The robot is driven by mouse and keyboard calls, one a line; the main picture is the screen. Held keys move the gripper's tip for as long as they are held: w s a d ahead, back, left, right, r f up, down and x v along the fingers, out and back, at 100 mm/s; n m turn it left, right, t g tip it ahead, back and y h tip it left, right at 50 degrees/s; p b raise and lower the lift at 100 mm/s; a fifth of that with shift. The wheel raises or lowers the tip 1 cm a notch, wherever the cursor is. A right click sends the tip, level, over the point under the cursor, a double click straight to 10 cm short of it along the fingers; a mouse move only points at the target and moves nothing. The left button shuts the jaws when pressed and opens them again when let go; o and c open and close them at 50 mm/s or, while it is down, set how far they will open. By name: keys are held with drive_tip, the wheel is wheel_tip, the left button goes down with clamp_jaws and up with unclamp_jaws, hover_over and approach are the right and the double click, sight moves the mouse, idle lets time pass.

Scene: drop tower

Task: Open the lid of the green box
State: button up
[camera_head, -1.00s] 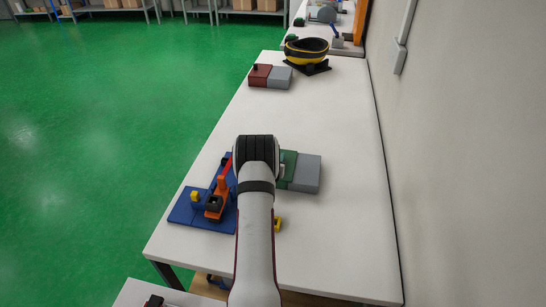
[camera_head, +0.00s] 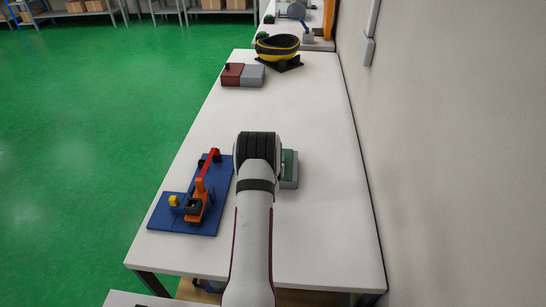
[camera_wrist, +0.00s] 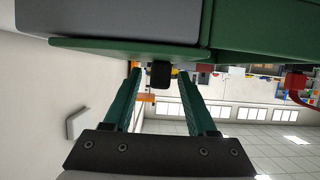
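The green box is partly hidden behind my arm in the head view. Its green lid (camera_head: 289,161) lies over most of the grey half (camera_head: 289,184), leaving a grey border visible. In the wrist view, which is upside down, the lid (camera_wrist: 110,46) is a thin plate overlapping the grey block (camera_wrist: 110,20) and the green body (camera_wrist: 265,28). A black knob (camera_wrist: 160,75) stands on the lid. My gripper (camera_wrist: 169,72) is open, with its green fingers on either side of the knob. Gaps show on both sides, smaller on the left.
A blue board (camera_head: 180,218) with an orange-and-red device (camera_head: 197,203) lies left of my arm. A red-and-grey box (camera_head: 242,75) and a black-and-yellow round bowl-like item (camera_head: 277,45) stand farther back. The white table (camera_head: 325,200) is clear on the right, beside a wall.

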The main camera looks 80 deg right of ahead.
drive_tip(key=v, duration=1.5)
drive_tip(key=shift+a+r, duration=0.25)
drive_tip(key=shift+a, duration=0.1)
